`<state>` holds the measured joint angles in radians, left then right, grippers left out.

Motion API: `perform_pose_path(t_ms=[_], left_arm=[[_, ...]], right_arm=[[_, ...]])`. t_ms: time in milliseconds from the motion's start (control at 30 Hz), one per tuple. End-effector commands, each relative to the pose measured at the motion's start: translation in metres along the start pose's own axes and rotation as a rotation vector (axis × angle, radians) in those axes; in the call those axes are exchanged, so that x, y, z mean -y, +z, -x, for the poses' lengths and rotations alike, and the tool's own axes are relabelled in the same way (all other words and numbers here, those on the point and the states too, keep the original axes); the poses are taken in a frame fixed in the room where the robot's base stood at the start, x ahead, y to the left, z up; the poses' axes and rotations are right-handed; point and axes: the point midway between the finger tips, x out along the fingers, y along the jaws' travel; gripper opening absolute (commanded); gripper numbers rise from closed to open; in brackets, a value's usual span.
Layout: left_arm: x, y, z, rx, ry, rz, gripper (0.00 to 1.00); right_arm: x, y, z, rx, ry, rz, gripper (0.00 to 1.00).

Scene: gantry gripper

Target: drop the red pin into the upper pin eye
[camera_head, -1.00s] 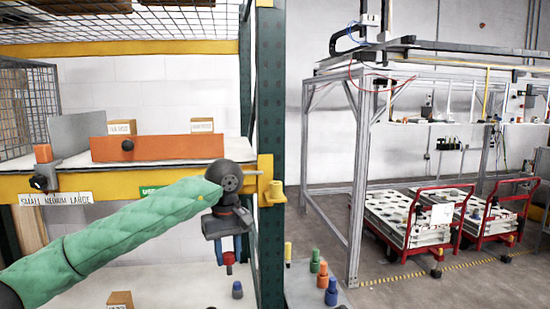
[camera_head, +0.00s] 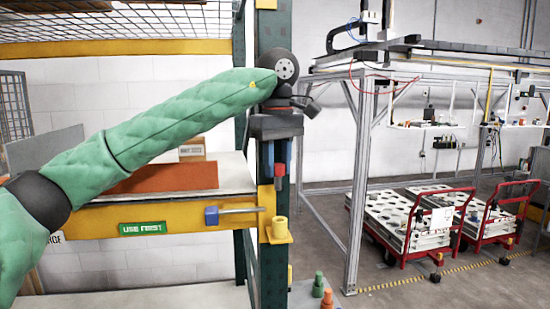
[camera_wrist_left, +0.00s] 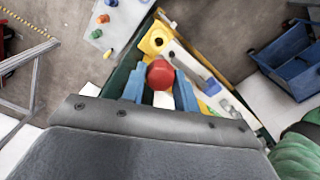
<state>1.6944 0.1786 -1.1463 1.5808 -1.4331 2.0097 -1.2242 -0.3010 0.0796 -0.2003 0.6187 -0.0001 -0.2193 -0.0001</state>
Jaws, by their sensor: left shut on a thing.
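The red pin (camera_head: 280,172) hangs upright between the blue fingers of my left gripper (camera_head: 279,158), which is shut on it. In the wrist view its round red head (camera_wrist_left: 160,74) sits between the fingers (camera_wrist_left: 160,90). The upper pin eye (camera_head: 279,231) is a yellow fitting with a round collar at the beam's end by the green post. The pin is above the eye and apart from it in the head view. The eye also shows just beyond the pin head in the wrist view (camera_wrist_left: 154,39). My right gripper is not in view.
A dark green post (camera_head: 270,270) stands right behind the gripper and eye. A blue-headed piece (camera_head: 211,216) sticks out along the yellow beam (camera_head: 150,219). Green and orange pegs (camera_head: 318,285) stand on a low grey surface. Open floor lies right, before red carts (camera_head: 400,225).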

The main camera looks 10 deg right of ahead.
Motion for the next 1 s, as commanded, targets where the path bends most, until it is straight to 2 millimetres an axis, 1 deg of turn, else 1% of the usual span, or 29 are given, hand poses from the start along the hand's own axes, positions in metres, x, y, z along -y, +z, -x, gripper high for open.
perform_pose_path(t_ms=[267, 500, 900, 1000], left_arm=[[0.000, 0.001, -0.002, 0.001, -0.003, -0.003, 0.08], [0.000, 0.002, -0.003, -0.001, -0.006, -0.004, 0.07], [0.000, 0.002, -0.034, 0.000, -0.006, -0.004, 0.07], [0.000, 0.002, -0.039, 0.000, -0.006, -0.005, 0.07]], right_arm=[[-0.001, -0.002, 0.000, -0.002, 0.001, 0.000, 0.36], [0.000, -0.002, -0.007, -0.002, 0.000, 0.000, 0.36], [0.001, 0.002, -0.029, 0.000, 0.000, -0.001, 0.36], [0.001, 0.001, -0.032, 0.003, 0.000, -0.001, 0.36]])
